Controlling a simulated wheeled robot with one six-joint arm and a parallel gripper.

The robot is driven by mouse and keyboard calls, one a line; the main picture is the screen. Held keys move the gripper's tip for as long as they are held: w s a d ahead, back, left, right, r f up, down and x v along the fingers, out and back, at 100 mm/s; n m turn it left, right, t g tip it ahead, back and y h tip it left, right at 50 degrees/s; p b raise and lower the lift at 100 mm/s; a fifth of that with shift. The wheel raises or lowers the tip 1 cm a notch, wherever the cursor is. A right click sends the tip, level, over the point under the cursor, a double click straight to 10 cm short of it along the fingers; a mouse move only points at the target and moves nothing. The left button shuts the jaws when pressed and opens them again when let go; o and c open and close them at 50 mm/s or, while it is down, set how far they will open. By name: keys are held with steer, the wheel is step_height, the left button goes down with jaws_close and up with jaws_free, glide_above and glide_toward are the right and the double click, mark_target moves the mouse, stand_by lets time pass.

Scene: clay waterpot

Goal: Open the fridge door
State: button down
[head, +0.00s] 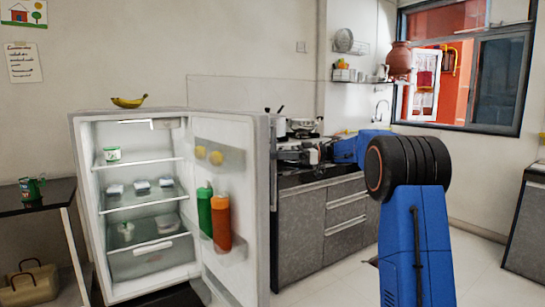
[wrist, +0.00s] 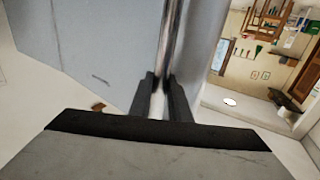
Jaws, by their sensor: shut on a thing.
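The fridge (head: 90,200) stands at the left in the head view, and its door (head: 251,215) is wide open, swung out to the right. The shelves inside show, and bottles stand in the door rack. The metal bar handle (wrist: 167,40) runs up through the wrist view. My gripper (wrist: 160,82) is shut on the handle, with one dark finger on each side of it. In the head view, my gripper (head: 283,152) is at the door's outer right edge, partly hidden by the door.
A counter with grey drawers (head: 345,215) and a stove stands behind the door and my arm. A small dark table (head: 40,195) is left of the fridge. Pale floor (head: 345,277) is clear in front.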

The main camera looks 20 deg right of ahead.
steer(key=c, duration=1.6)
jaws_free()
steer(key=shift+w+a, duration=0.1)
steer(key=shift+c, duration=0.2)
steer(key=s+d, duration=0.3)
steer(key=d, duration=1.4)
steer(key=shift+s, duration=0.1)
